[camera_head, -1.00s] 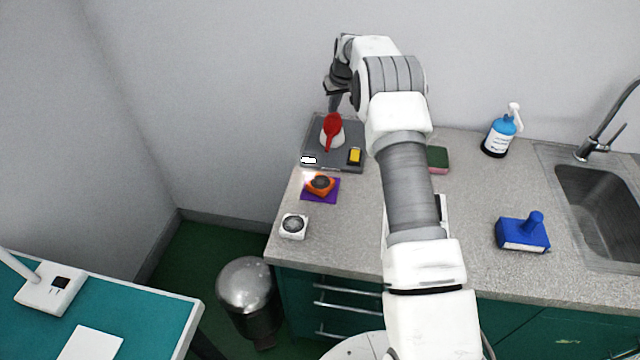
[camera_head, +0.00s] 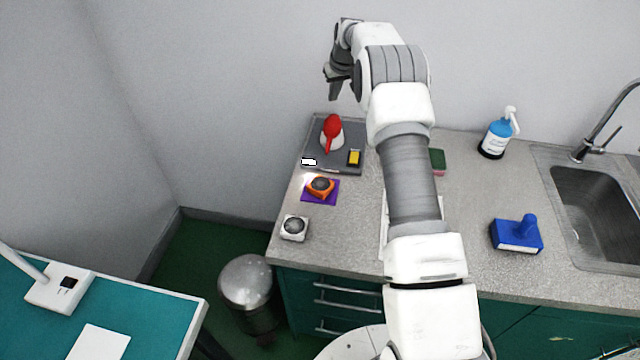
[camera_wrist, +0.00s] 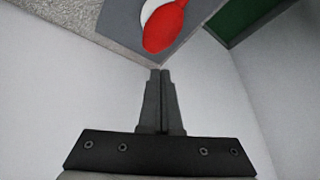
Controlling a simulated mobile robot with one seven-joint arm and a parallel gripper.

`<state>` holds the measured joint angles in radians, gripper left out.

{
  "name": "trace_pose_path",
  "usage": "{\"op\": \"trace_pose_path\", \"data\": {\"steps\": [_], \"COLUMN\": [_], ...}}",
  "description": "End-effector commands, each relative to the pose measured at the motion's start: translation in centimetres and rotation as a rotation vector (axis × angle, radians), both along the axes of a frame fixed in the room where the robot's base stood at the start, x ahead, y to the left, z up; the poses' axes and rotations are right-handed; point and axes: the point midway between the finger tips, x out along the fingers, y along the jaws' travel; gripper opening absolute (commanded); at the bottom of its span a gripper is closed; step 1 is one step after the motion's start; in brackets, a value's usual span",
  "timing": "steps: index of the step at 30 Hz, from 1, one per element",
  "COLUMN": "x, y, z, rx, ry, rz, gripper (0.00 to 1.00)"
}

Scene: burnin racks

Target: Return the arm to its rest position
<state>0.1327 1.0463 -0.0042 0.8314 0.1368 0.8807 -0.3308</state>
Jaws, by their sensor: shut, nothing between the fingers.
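My gripper (camera_head: 334,94) hangs from my raised arm above the back left of the counter, near the wall. In the wrist view my gripper (camera_wrist: 160,73) has its two fingers together with nothing between them. Below it is a grey panel (camera_head: 349,163) carrying a red handle on a white base (camera_head: 333,130) and a yellow switch (camera_head: 354,158). The red handle (camera_wrist: 164,27) also shows at the top of the wrist view, apart from the fingertips.
An orange device (camera_head: 320,187) on a purple mat and a white device (camera_head: 294,228) sit near the counter's left edge. A blue pump bottle (camera_head: 495,137), blue block (camera_head: 516,235) and sink (camera_head: 600,215) are right. A bin (camera_head: 247,285) stands on the floor.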

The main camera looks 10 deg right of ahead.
Motion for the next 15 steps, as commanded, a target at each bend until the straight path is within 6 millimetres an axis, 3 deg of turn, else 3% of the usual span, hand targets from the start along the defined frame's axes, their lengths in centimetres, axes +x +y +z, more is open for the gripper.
{"op": "trace_pose_path", "data": {"steps": [10,15], "x": [0.0,-0.9], "y": [0.0,0.4], "z": [0.1,2.7], "rx": [0.000,-0.001], "ry": [0.000,-0.007], "rz": [0.000,-0.004], "gripper": [0.00,0.00]}}
